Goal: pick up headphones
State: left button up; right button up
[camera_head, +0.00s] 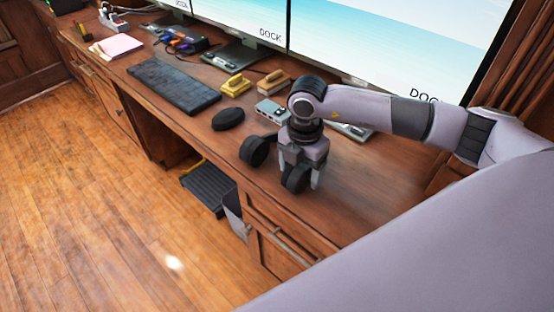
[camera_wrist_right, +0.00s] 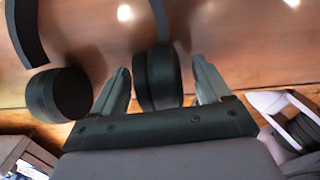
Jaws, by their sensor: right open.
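The headphones (camera_head: 254,151) are black with two round ear cups, on the wooden desk near its front edge. In the right wrist view one ear cup (camera_wrist_right: 158,78) is between the two fingers of my right gripper (camera_wrist_right: 163,76). The other ear cup (camera_wrist_right: 58,94) lies outside the fingers, to the left. Parts of the headband (camera_wrist_right: 28,32) show at the top. In the head view my right gripper (camera_head: 300,182) points down over the nearer ear cup and hides part of the headphones. Its fingers are open, one on each side of that cup. My left gripper is not in view.
A black mouse (camera_head: 228,118) and a keyboard (camera_head: 174,86) lie left of the headphones. Yellow blocks (camera_head: 236,86) and a grey device (camera_head: 271,109) sit behind. Monitors (camera_head: 390,40) stand along the back. The desk right of my gripper is bare. Drawers (camera_head: 285,240) are below the front edge.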

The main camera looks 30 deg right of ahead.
jog(key=shift+f, duration=0.25)
jog(key=c, duration=1.2)
jog(key=shift+r, duration=0.1)
